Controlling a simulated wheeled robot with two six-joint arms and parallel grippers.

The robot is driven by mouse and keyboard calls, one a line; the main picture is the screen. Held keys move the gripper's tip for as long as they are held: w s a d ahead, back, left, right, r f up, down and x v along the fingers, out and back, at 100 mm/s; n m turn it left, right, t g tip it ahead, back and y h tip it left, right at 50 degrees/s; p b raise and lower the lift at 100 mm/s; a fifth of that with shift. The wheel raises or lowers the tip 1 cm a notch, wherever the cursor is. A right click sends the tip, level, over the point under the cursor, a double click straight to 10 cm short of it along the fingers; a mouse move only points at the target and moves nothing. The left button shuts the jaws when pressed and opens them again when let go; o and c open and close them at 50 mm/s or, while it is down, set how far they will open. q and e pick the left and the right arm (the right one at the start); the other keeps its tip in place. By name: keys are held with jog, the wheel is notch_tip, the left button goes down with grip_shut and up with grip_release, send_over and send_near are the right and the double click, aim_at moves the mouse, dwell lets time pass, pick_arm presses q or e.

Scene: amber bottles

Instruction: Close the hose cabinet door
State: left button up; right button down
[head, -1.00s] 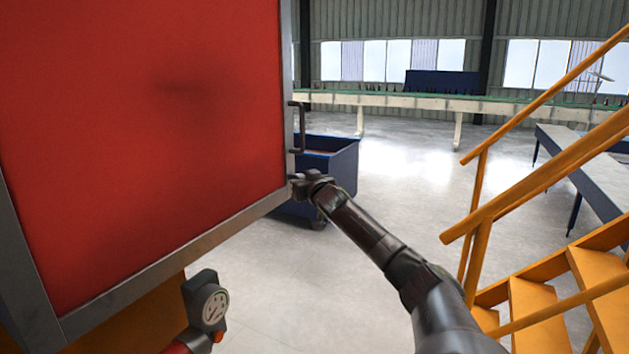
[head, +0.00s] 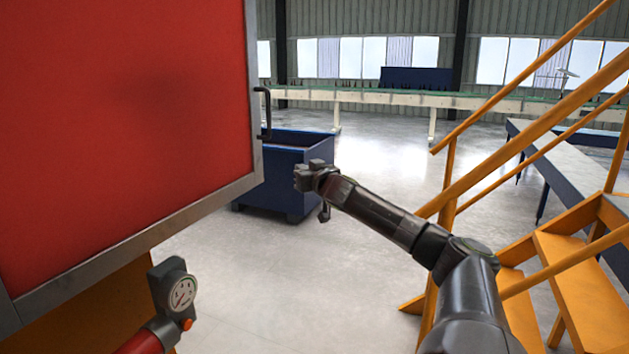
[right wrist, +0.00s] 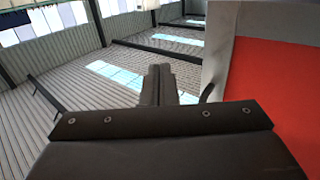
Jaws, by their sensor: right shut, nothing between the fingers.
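The hose cabinet door is a large red panel (head: 120,120) with a grey metal frame, filling the left of the head view. A dark bar handle (head: 264,112) stands at its right edge. How far the door stands open cannot be told. My right gripper (head: 302,177) is shut and empty, a little right of the door's lower right corner and below the handle, apart from the frame in the picture. In the right wrist view the shut fingers (right wrist: 158,85) point up, with the door's grey edge (right wrist: 218,50) and red face to their right. My left gripper is not in view.
A red thing with a round gauge (head: 182,293) stands below the door at the lower left. A blue cart (head: 290,185) is behind my right gripper. Yellow stairs with railings (head: 570,260) stand at right, close to my right arm. Floor between is clear.

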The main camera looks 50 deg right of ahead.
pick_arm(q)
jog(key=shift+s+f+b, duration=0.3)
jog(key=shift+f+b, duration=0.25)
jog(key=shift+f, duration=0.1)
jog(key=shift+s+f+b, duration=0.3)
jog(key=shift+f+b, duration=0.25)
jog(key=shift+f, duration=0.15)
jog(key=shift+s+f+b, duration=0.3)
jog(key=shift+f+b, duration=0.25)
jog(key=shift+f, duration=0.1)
pick_arm(e)
jog(key=shift+s+d, duration=0.15)
jog(key=shift+s, duration=0.75)
jog(key=shift+s+d, duration=0.1)
jog(key=shift+s, duration=0.75)
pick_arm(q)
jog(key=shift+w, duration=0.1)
pick_arm(e)
jog(key=shift+w, duration=0.1)
